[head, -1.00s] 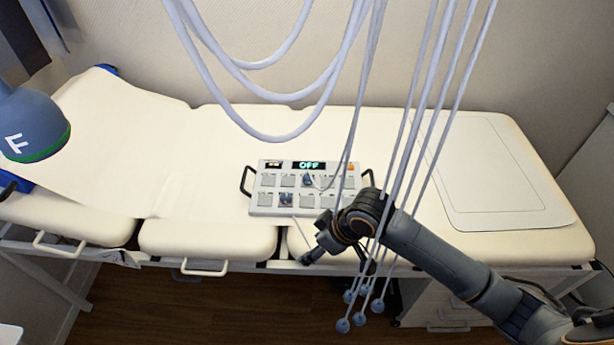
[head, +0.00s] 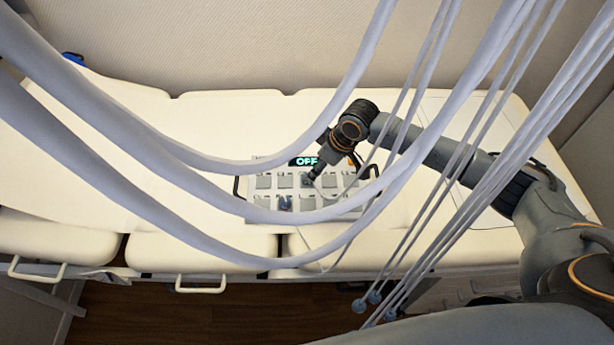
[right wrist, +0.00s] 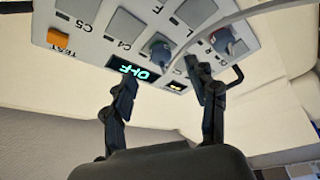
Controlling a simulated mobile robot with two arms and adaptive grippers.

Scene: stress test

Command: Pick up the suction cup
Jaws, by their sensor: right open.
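A small blue-grey suction cup (right wrist: 158,46) sits on the grey control panel (right wrist: 100,52) in the right wrist view, ahead of and between my fingers. A second blue-grey piece (right wrist: 222,40) sits further right on the panel. My right gripper (right wrist: 165,82) is open, with a finger on each side of the view and nothing held. In the head view the right gripper (head: 311,172) is low over the upper middle of the panel (head: 343,212), where its tips largely hide the first cup. Another cup (head: 285,203) shows lower on the panel. My left gripper is not in view.
Thick pale hoses (head: 200,240) cross in front of the panel and bed. Thin tubes (head: 465,215) hang at right, with blue-grey cups (head: 359,306) at their ends. The panel has black side handles (head: 237,187) and lies on the cream bed (head: 210,125). A wall stands behind.

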